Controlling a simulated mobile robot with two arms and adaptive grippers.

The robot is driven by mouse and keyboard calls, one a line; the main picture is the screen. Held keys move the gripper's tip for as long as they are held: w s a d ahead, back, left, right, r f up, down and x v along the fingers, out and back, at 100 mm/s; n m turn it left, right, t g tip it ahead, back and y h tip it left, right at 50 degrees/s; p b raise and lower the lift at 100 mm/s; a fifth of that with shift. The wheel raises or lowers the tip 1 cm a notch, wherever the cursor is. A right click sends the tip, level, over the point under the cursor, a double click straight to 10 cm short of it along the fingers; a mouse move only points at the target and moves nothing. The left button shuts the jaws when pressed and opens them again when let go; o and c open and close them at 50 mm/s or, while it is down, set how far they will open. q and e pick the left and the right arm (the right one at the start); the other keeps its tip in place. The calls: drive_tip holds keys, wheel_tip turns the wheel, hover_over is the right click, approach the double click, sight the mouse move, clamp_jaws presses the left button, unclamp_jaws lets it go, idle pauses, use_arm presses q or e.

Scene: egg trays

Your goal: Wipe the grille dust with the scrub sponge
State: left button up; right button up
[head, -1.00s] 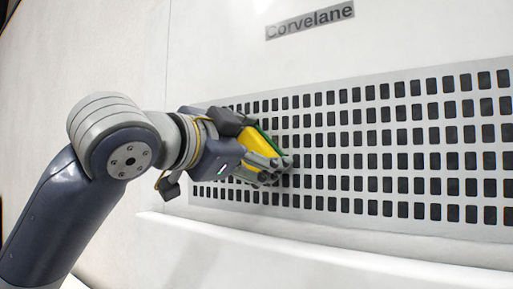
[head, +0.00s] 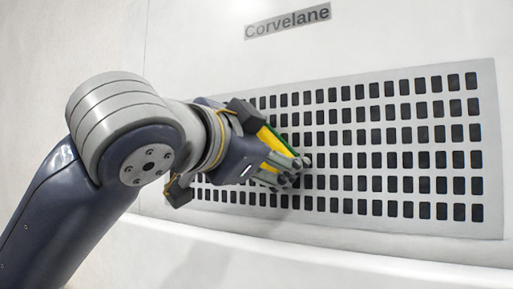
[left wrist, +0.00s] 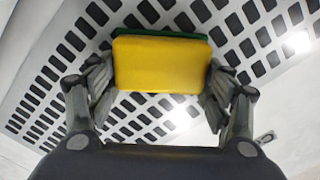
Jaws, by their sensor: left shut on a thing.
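The scrub sponge (head: 272,141) is yellow with a green scrub layer. My left gripper (head: 290,165) is shut on it and holds it against or very near the left part of the grille (head: 487,140). In the left wrist view the yellow side of the sponge (left wrist: 162,65) sits between the two fingers of my left gripper (left wrist: 160,88), with the green layer facing the grille (left wrist: 247,47). The grille is a light panel with rows of dark slots. I cannot make out dust on it. The grille's left end is partly hidden behind my left gripper. My right gripper is not in view.
A grey label reading "Corvelane" (head: 287,21) is on the white wall above the grille. A white ledge (head: 330,258) runs along below the grille. The grille's right part is clear.

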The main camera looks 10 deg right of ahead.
sight(350, 146)
use_arm(q)
drive_tip(key=shift+s+d, duration=0.55)
drive_tip(key=shift+d, duration=0.25)
drive_tip(key=shift+s+d, duration=0.6)
drive_tip(key=shift+d, duration=0.2)
drive_tip(key=shift+s+d, duration=0.55)
drive_tip(key=shift+d, duration=0.25)
drive_tip(key=shift+s+d, duration=0.8)
drive_tip(key=shift+d, duration=0.3)
drive_tip(key=shift+s+d, duration=0.75)
drive_tip(key=shift+d, duration=0.3)
drive_tip(key=shift+a+b, duration=0.15)
drive_tip(key=shift+b, duration=0.15)
drive_tip(key=shift+s+a+f+b, duration=0.1)
drive_tip(key=shift+s+a+b, duration=0.3)
drive_tip(key=shift+s, duration=0.05)
drive_tip(key=shift+b+v, duration=0.75)
drive_tip(key=shift+v, duration=1.5)
